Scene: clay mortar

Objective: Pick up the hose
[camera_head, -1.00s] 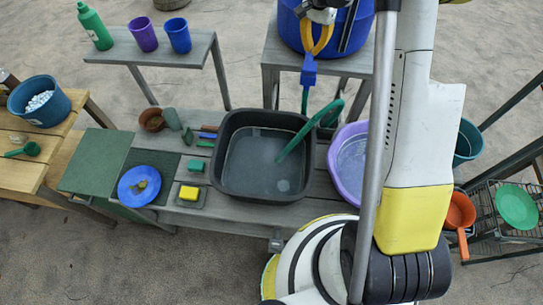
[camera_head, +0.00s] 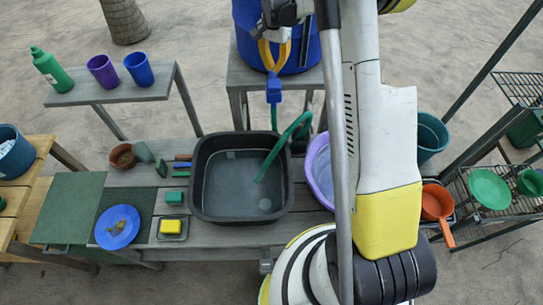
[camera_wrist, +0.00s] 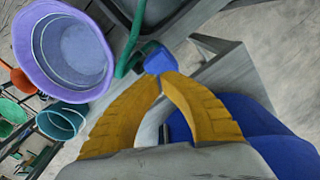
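The green hose (camera_head: 285,145) has a blue end piece (camera_head: 273,90) and arches down into the black tub (camera_head: 197,180). In the wrist view the blue end piece (camera_wrist: 160,60) is at my fingertips, with a green part of the hose (camera_wrist: 125,62) beside it. My gripper (camera_head: 273,70) has yellow fingers that come together at the blue end piece, in front of the blue barrel. In the wrist view my gripper (camera_wrist: 160,80) is closed on this end piece, though the exact contact is partly hidden. Part of the hose is hidden behind the tub's edge.
The blue barrel (camera_head: 300,55) stands on a grey stand close behind my gripper. A purple basin (camera_head: 318,170) is right of the tub, partly behind my arm. A blue plate (camera_head: 117,227) and a yellow sponge (camera_head: 173,226) are on the left of the bench.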

